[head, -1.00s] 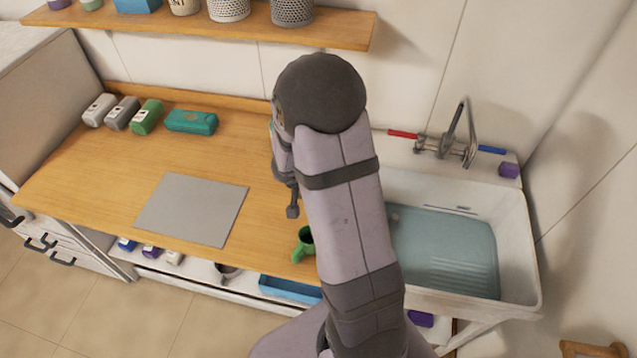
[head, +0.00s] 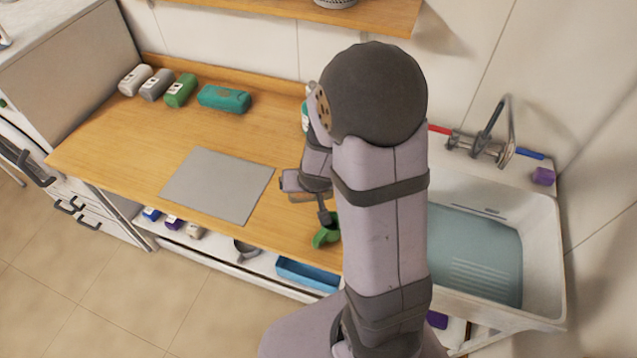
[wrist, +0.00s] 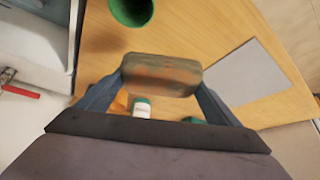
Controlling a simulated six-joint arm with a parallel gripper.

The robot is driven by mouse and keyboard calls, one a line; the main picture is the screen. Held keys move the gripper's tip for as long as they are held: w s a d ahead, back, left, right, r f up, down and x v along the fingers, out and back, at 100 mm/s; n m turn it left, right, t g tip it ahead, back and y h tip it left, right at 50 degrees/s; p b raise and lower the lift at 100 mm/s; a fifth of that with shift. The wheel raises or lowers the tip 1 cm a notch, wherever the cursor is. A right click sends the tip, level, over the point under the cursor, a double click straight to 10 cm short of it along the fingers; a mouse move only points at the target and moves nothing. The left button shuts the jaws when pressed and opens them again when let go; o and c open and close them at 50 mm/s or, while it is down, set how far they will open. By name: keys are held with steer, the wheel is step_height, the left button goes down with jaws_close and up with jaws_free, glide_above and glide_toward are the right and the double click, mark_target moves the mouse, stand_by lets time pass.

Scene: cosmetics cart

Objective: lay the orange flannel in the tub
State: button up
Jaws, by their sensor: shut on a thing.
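My gripper (wrist: 160,78) is shut on a brownish-orange, rounded block that I take to be the orange flannel (wrist: 158,70); its surface is mottled with green-grey. A finger presses on each end. In the head view, a small brown part of the flannel (head: 310,197) shows at my gripper (head: 308,194), above the wooden counter, right of the grey mat. The tub (head: 543,265) is the white sink at the right, with pale blue-green water or base and a ribbed slope. My arm hides its left side. The held flannel is apart from the tub.
A green cup-like thing (head: 326,232) stands near the counter's front edge, close to my gripper. A grey mat (head: 218,185) lies left. Several rolls, including a teal one (head: 224,99), lie at the back. A white-labelled bottle (wrist: 141,107) shows beyond the flannel. A tap (head: 490,140) rises behind the tub.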

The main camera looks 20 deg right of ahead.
steer(key=shift+w+a+r+n+y+b, duration=0.1)
steer(key=shift+a+r+n+y+b, duration=0.15)
steer(key=shift+a+n+b, duration=0.35)
steer(key=shift+w+a+r+n+y+b, duration=0.15)
steer(key=shift+a+n+y+b, duration=0.2)
steer(key=shift+a+n, duration=0.5)
steer(key=s+d+r+m+h, duration=0.1)
steer(key=d+r+m, duration=0.1)
steer(key=d+r, duration=0.5)
steer(key=s+d+r+m+g, duration=0.1)
steer(key=d+r, duration=0.3)
steer(key=d, duration=0.6)
steer(key=s+d+r+m+h, duration=0.1)
steer(key=d+r+m, duration=0.1)
steer(key=d+r, duration=0.5)
steer(key=s+d+r+m+h+p, duration=0.1)
steer(key=s+d+r+m, duration=0.1)
steer(key=s+d+r, duration=0.75)
steer(key=s+d+r+m+h+p, duration=0.1)
steer(key=s+d+r, duration=0.5)
steer(key=s, duration=0.6)
step_height(320, 180, down, 11)
steer(key=d+b, duration=0.1)
steer(key=b, duration=0.8)
steer(key=shift+g, duration=0.4)
steer(key=shift+w+d+r, duration=0.1)
steer(key=shift+w+d, duration=0.05)
